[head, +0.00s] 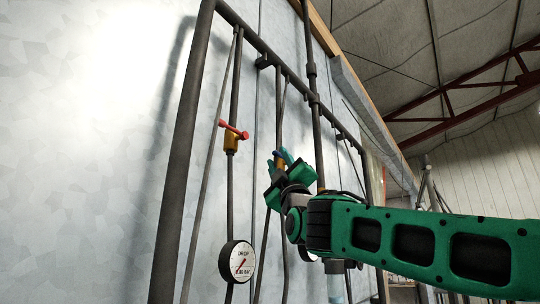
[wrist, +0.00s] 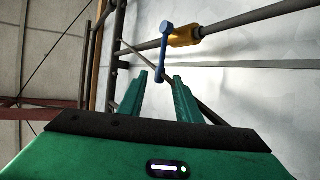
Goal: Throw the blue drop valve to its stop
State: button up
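The blue drop valve has a blue lever (wrist: 164,52) on a brass-coloured body (wrist: 186,36) set in a dark pipe. That end appears between the tips of my gripper (wrist: 160,76). The green fingers are apart, with a gap to each side of the lever; whether either touches it I cannot tell. In the head view my gripper (head: 281,170) is up at the pipes and hides most of the valve. Only a small bit of the blue lever (head: 275,153) shows there.
A red-handled valve (head: 234,130) with a brass body sits on a pipe to the left. Below it is a round white gauge (head: 239,262) marked DROP. A dark pipe frame (head: 185,160) stands before the pale panel wall (head: 80,170). Several thin pipes run close to my gripper.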

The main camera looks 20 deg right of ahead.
jog(key=x, duration=0.8)
jog(key=shift+c, duration=0.7)
